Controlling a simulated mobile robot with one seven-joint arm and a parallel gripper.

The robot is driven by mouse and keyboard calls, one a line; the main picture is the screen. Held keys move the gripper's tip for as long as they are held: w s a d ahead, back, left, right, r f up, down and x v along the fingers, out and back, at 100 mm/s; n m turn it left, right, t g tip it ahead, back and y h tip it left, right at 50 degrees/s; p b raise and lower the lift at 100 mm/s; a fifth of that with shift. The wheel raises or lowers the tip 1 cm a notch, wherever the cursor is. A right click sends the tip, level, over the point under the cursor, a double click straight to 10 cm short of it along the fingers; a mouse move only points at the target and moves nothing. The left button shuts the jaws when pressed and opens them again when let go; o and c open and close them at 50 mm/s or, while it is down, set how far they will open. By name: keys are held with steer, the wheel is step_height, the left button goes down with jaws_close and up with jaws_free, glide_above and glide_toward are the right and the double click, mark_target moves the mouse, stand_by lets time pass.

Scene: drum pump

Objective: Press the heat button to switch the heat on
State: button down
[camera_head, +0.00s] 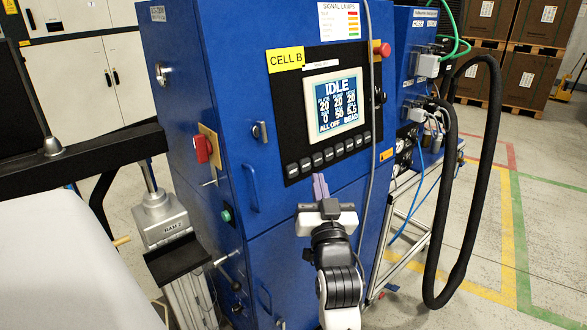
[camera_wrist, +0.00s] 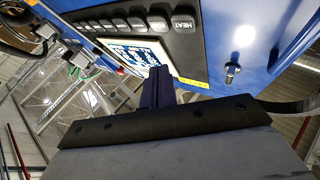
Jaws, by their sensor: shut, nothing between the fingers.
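The heat button (camera_wrist: 184,24), a dark key lettered HEAT, is at the right end of the key row in the wrist view. In the head view it is the leftmost key (camera_head: 292,170) below the screen, its lettering too small to read. The screen (camera_head: 337,104) reads IDLE and ALL OFF. My gripper (camera_head: 320,184) is shut and empty, its fingertips just below the key row and right of the heat button in the head view. In the wrist view the shut fingers (camera_wrist: 159,76) appear apart from the heat button; their exact distance from the panel is unclear.
A red switch (camera_head: 203,149) and a green button (camera_head: 226,215) are on the cabinet's left face. A thick black hose (camera_head: 487,150) loops farther right.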

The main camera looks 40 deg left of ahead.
mark_target(297, 166)
steer(key=shift+w+a+f+p, duration=0.1)
steer(key=shift+a+f+p, duration=0.15)
steer(key=shift+a, duration=0.9)
steer(key=shift+w+a+f+p, duration=0.1)
steer(key=shift+a+f+p, duration=0.1)
steer(key=shift+a, duration=0.95)
steer(key=shift+a, duration=0.15)
steer(key=shift+a, duration=0.25)
steer(key=shift+a+f, duration=0.1)
steer(key=shift+a, duration=0.35)
stand_by(0.8)
steer(key=shift+d, duration=0.85)
steer(key=d, duration=0.3)
steer(key=d+r+b, duration=0.1)
steer(key=d, duration=0.1)
steer(key=shift+s, duration=0.25)
